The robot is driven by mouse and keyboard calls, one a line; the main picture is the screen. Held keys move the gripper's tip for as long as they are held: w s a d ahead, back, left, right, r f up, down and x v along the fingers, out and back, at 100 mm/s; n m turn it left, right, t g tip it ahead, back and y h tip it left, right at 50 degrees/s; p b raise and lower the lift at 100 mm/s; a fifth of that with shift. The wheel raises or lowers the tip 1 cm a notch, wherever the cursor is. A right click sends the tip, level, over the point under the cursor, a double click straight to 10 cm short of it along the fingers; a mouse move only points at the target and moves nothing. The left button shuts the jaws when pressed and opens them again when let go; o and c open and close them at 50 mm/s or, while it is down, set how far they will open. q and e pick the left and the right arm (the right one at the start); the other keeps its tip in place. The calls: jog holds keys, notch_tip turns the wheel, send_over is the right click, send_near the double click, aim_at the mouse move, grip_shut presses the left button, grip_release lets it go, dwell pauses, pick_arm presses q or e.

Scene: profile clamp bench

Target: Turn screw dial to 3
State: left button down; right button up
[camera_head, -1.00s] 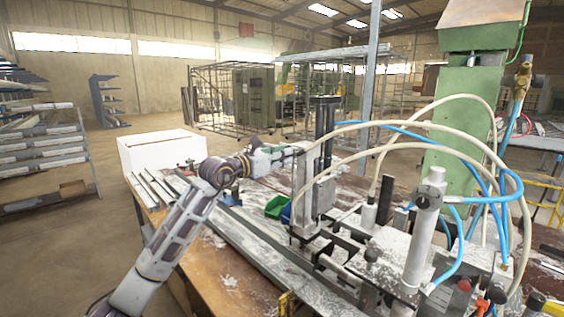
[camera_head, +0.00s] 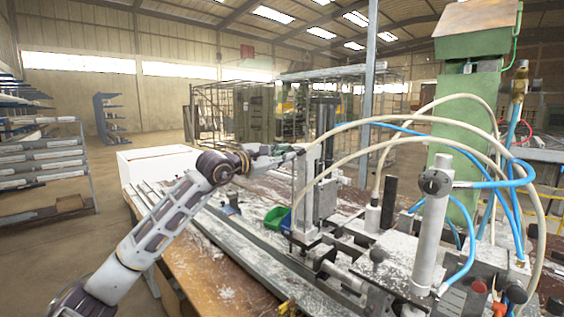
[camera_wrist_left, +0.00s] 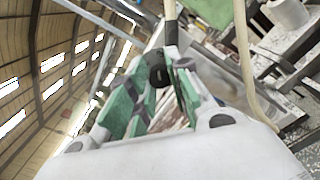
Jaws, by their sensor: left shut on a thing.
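My left gripper (camera_head: 296,151) reaches in from the left to the side of the upright clamp column (camera_head: 325,140). In the left wrist view its green-and-grey fingers (camera_wrist_left: 160,72) close around a dark round knob (camera_wrist_left: 158,76), which I take to be the screw dial. The fingers look shut on it. In the head view the dial is hidden by the gripper or too small to make out. No number on the dial can be read. My right gripper is not in view.
Pale hoses (camera_head: 437,123) and blue hoses (camera_head: 470,272) arch over the bench close to the column. A white cylinder (camera_head: 431,235) stands at the right. A green bin (camera_head: 276,217) sits behind long metal profiles (camera_head: 240,250). A white box (camera_head: 155,165) is at the left.

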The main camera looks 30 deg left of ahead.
pick_arm(q)
jog(key=shift+m, duration=0.7)
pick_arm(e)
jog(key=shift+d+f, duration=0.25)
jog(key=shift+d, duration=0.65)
pick_arm(q)
jog(key=c, duration=1.3)
grip_release()
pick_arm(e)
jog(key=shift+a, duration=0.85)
pick_arm(q)
jog(key=shift+v, duration=6)
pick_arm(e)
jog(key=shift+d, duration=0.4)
